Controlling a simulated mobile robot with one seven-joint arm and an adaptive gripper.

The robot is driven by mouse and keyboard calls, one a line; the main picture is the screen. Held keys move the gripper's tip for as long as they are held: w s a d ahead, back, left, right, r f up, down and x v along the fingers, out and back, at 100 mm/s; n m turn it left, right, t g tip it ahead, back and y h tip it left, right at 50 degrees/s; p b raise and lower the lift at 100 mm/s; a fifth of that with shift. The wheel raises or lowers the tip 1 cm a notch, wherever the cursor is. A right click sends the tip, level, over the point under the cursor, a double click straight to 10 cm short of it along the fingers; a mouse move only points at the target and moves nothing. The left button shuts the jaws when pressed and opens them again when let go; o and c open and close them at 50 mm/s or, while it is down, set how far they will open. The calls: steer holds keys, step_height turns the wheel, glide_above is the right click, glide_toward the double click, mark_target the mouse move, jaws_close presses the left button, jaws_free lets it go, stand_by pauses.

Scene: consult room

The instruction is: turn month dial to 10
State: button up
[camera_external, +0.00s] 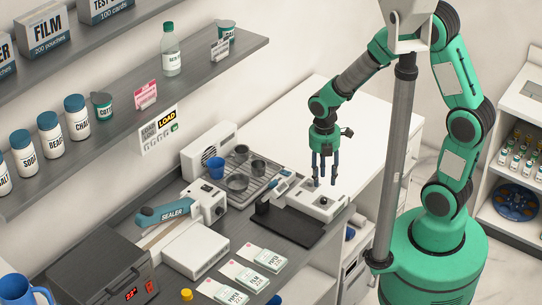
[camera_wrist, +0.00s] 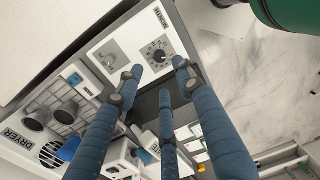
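A white box (camera_external: 312,207) with controls on top stands at the counter's right end. In the wrist view it shows a round dark dial (camera_wrist: 157,53) with marks around it, and a second small knob (camera_wrist: 109,58) on a grey square beside it. The dial's setting is too small to read. My gripper (camera_external: 325,178) hangs over the box with its blue fingers pointing down. In the wrist view my gripper (camera_wrist: 158,80) has its fingers spread, with nothing between them, and the dial just beyond the fingertips. I cannot tell whether any fingertip touches the box.
A dark mat (camera_external: 290,226) lies in front of the box. The white surface (camera_external: 300,125) behind is clear.

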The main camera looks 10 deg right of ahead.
mark_target(324, 199)
step_height(324, 199, down, 8)
steer(key=shift+s+d+f+b, duration=0.15)
steer(key=shift+f+b, duration=0.1)
steer(key=shift+b, duration=0.2)
jaws_close()
